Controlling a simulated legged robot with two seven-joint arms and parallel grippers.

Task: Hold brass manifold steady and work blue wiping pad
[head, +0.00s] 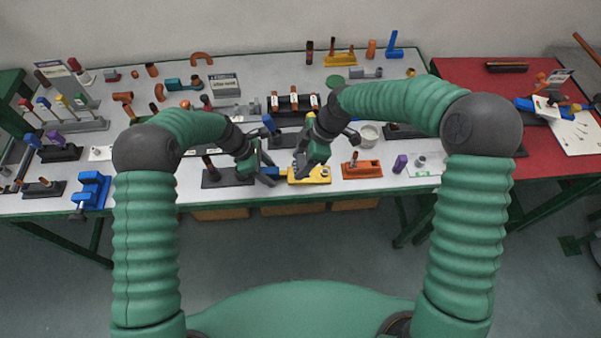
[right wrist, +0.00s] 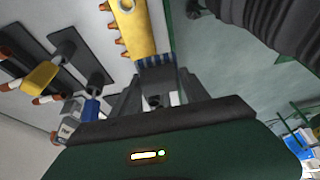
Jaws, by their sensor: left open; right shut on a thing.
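The brass manifold (head: 316,176) is a yellow block with a round opening, lying near the front edge of the table. The right wrist view shows its yellow body (right wrist: 134,28) with several copper-coloured nozzles along one side. A blue ridged piece, seemingly the blue wiping pad (right wrist: 155,61), is at the manifold's near end, between my right fingertips. Blue also shows in the head view (head: 271,171) at the manifold's left end. My right gripper (head: 302,174) is shut there; its fingers partly hide the contact. My left gripper (head: 266,176) is open, close at the manifold's left.
An orange block (head: 362,171) stands right of the manifold, and a dark base (head: 228,178) with a post stands left. A white cup (head: 369,134) and several fittings crowd the table behind. The table's front edge (head: 345,187) runs close by. A red table (head: 480,95) adjoins at right.

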